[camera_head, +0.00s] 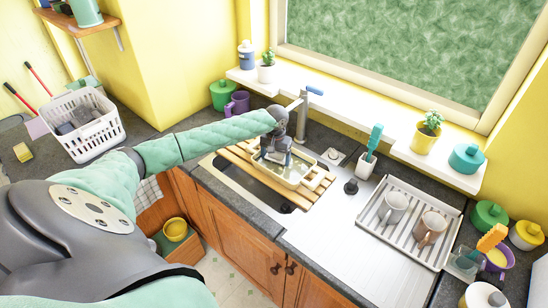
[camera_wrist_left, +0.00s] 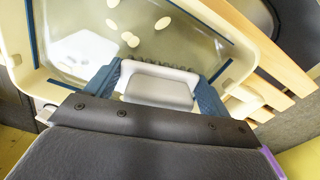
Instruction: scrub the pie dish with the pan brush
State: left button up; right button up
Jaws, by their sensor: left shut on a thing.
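The pie dish (camera_head: 293,178) is a cream rectangular dish with a dark blue line inside its rim. It sits on the wooden slatted rack over the sink. In the left wrist view the dish (camera_wrist_left: 245,48) fills the upper part, with several pale oval spots on its glossy bottom. My left gripper (camera_head: 274,155) is over the dish. Its blue fingers (camera_wrist_left: 158,88) are shut on the pan brush (camera_wrist_left: 158,92), a pale block with a row of dark bristles along its far edge. The bristles are at the dish bottom; I cannot tell whether they touch. My right gripper is not in view.
The slatted rack (camera_head: 318,184) spans the sink beside the tap (camera_head: 301,110). A teal brush (camera_head: 373,140) stands in a holder to the right. A drying tray (camera_head: 386,232) holds two mugs. A white basket (camera_head: 95,140) stands left. The steel drainboard (camera_head: 325,235) has free room.

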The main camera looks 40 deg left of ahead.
aim_at(284, 158)
pick_arm(q)
jog(key=shift+w+r, duration=0.45)
jog(key=shift+d, duration=0.45)
jog(key=shift+w+d+f, duration=0.25)
jog(key=shift+w+d, duration=0.1)
jog(key=shift+d, duration=0.15)
jog(key=shift+w+d+f, duration=0.25)
jog(key=shift+w+d, duration=0.05)
jog(key=shift+d, duration=0.2)
jog(key=shift+w+f, duration=0.2)
jog(key=shift+c, duration=0.3)
jog(key=shift+s, duration=0.35)
jog(key=shift+s+a+r, duration=0.15)
jog(key=shift+s, duration=0.05)
jog(key=shift+a, duration=0.1)
jog(key=shift+w+d+r, duration=0.1)
jog(key=shift+w+d, duration=0.05)
jog(key=shift+d, duration=0.9)
jog(key=shift+w+d+r, duration=0.1)
jog(key=shift+d, duration=0.95)
